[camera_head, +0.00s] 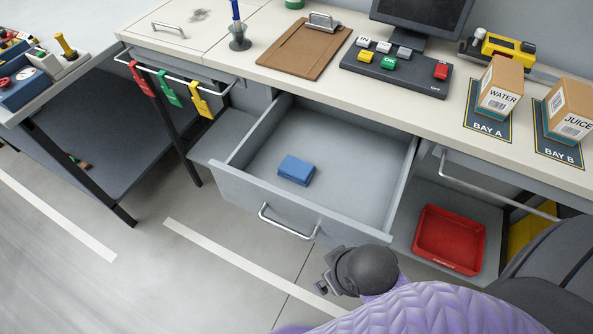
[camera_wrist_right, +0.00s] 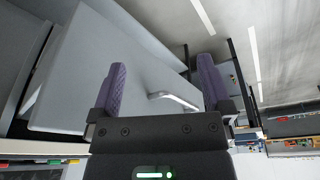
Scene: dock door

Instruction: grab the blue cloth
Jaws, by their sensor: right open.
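The blue cloth (camera_head: 296,170) is a small folded block lying flat on the floor of the open grey drawer (camera_head: 345,172), left of its middle. My right gripper (camera_head: 326,282) is outside the drawer, in front of and below its front panel, partly hidden by my dark wrist. In the right wrist view its two purple fingers (camera_wrist_right: 162,82) are apart with nothing held. The drawer's metal handle (camera_head: 288,224) shows between and beyond them in that view (camera_wrist_right: 175,100). The cloth does not show there. My left gripper is in neither view.
The drawer's front panel and side walls surround the cloth. A red tray (camera_head: 449,240) sits on the shelf to the right. The worktop above holds a clipboard (camera_head: 305,48), a button panel (camera_head: 397,72) and two boxes (camera_head: 500,85) (camera_head: 569,110). Coloured tags (camera_head: 170,90) hang from the left rail.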

